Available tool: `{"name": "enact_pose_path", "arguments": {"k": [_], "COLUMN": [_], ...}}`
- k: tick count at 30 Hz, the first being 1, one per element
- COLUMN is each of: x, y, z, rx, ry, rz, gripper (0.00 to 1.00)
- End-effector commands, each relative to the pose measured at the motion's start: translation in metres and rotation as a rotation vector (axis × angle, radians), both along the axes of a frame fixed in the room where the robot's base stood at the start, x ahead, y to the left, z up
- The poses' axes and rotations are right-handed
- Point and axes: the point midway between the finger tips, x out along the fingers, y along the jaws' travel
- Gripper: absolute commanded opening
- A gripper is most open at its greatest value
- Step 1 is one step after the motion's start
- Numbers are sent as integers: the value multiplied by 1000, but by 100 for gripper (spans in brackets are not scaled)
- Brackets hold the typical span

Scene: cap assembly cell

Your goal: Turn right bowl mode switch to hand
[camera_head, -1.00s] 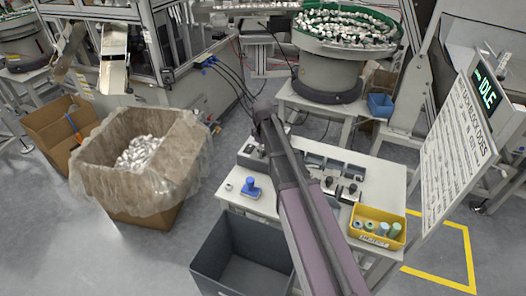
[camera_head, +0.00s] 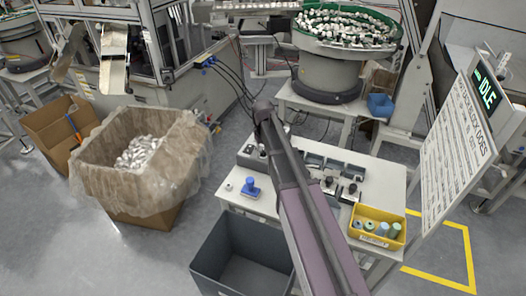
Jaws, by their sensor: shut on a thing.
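A white table (camera_head: 390,166) at the centre right carries several small grey control boxes with dark knobs. One box (camera_head: 246,161) sits at the left, partly behind my arm. Others stand right of my arm: a back row (camera_head: 335,166) and front units with black knobs (camera_head: 328,184) and (camera_head: 350,190). I cannot read labels, so I cannot tell which is the right bowl mode switch or its position. My arm runs from the bottom edge up across the table. My gripper does not show; it is hidden behind the arm.
A blue knob-like part (camera_head: 250,188) and a yellow bin of cylinders (camera_head: 385,240) sit on the table. A grey crate (camera_head: 212,250) stands below in front. A bowl feeder (camera_head: 330,75) is behind. A sign board (camera_head: 455,140) stands right. A lined carton (camera_head: 100,165) stands left.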

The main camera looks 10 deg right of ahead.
Motion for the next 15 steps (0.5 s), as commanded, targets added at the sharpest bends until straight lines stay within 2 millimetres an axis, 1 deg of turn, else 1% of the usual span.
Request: {"name": "enact_pose_path", "arguments": {"k": [15], "x": [-1], "y": [0], "z": [0], "rx": [1], "ry": [2], "rz": [-489], "gripper": [0]}}
